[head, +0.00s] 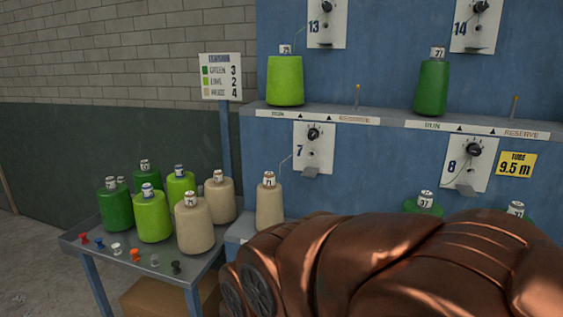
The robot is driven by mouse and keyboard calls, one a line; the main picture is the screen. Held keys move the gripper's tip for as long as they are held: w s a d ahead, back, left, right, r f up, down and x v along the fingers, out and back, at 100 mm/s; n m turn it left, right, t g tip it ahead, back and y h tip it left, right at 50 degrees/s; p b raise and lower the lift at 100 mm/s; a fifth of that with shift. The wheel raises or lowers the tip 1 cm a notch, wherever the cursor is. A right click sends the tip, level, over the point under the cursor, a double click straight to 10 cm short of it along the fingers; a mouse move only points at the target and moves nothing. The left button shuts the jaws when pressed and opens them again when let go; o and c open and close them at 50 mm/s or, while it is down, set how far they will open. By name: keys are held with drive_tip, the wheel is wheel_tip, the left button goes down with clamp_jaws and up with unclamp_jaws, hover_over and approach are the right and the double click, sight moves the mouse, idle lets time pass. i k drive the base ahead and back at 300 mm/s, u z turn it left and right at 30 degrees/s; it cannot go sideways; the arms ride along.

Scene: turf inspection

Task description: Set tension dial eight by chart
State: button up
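Tension dial eight (473,150) is a black knob on a white plate (468,172) marked 8, at the right of the blue frame. Its pointer setting is too small to read. The chart (221,77) on a blue post appears to list green 3, lime 2 and a beige-swatched row 4. Below dial eight, green cones (424,206) show only their tops; my copper arm hides the rest. My gripper is not in view; the arm fills the lower right.
Dial seven (313,133) is left of dial eight, above a beige cone (269,205). A yellow "9.5 m" label (515,164) is right of dial eight. A side table (78,247) holds several cones and coloured pins. Lime (285,82) and green (432,88) cones stand above.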

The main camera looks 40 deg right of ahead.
sight(474, 150)
drive_tip(key=z, duration=2.4)
